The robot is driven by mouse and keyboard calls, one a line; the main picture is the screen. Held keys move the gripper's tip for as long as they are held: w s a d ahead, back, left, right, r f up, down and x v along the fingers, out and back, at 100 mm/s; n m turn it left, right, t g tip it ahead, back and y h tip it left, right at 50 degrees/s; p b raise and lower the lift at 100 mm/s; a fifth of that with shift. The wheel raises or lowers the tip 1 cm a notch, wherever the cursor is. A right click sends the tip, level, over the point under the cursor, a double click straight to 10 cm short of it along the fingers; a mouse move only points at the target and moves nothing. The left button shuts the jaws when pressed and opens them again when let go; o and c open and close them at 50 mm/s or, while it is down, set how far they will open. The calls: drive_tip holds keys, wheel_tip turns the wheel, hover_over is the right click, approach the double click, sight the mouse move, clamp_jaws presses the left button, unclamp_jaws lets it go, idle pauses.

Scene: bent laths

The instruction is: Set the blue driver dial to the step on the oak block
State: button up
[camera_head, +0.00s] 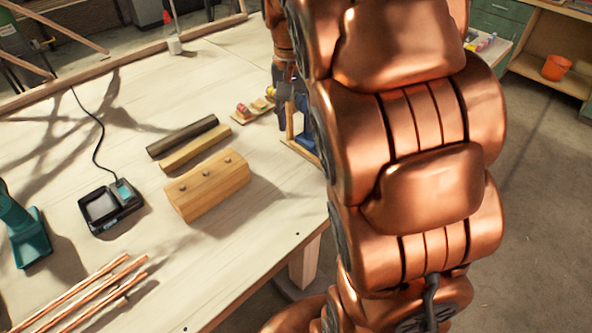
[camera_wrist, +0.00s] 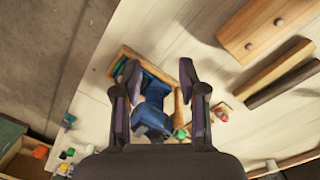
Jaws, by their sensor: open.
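The blue driver (camera_wrist: 152,112) lies in a wooden tray (camera_wrist: 125,52) in the wrist view, below and between the fingers of my open gripper (camera_wrist: 159,68). In the head view the driver (camera_head: 303,133) is partly hidden by my arm. Its dial and setting cannot be made out. The oak block (camera_head: 208,186) lies on the table with several dark screw heads along its top. It also shows at the upper right of the wrist view (camera_wrist: 252,28). No step mark is legible on it. My gripper (camera_head: 283,98) is small and partly hidden in the head view.
A dark lath (camera_head: 182,136) and a pale lath (camera_head: 196,148) lie behind the block. A black charger (camera_head: 108,206), a teal tool (camera_head: 27,238) and copper rods (camera_head: 95,290) lie at left and front. A small board with coloured pieces (camera_head: 253,110) lies near the tray.

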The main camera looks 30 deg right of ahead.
drive_tip(key=s+a+f+n+b, duration=0.1)
drive_tip(key=s+a+f, duration=0.3)
drive_tip(key=s, duration=0.4)
drive_tip(key=shift+s+a+f+n, duration=0.2)
drive_tip(key=shift+s+a+n, duration=0.25)
drive_tip(key=shift+n, duration=0.35)
drive_tip(key=shift+a, duration=0.1)
